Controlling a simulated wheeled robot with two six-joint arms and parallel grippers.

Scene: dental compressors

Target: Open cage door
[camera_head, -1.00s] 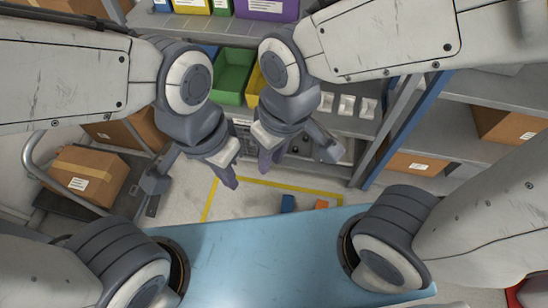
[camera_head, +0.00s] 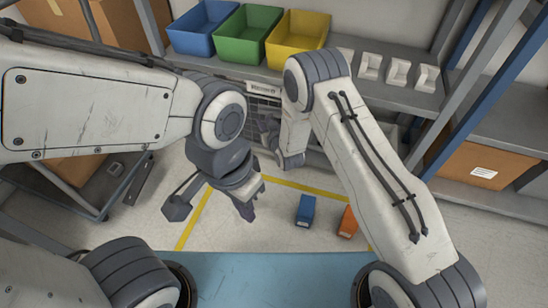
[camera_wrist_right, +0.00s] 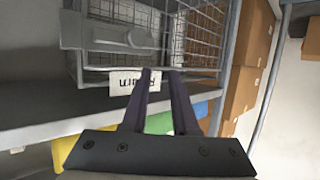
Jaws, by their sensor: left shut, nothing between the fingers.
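The wire cage (camera_head: 266,105) stands under the shelf with the coloured bins and is partly hidden by my right arm. In the right wrist view the cage (camera_wrist_right: 195,35) is close up and upside down. It has a grey plate with a latch-like piece (camera_wrist_right: 128,38) and a white label (camera_wrist_right: 135,82). Whether its door is shut is unclear. My right gripper (camera_wrist_right: 160,74) is open, with a narrow gap between its fingertips, in front of the label edge; contact cannot be told. It also shows at the cage in the head view (camera_head: 268,130). My left gripper (camera_head: 248,213) is shut and empty above the floor.
Blue, green (camera_head: 247,35) and yellow bins and several white holders stand on the shelf above. A blue block (camera_head: 306,210) and an orange block (camera_head: 348,222) lie on the floor by yellow tape. Cardboard boxes (camera_head: 490,165) sit on the right shelf.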

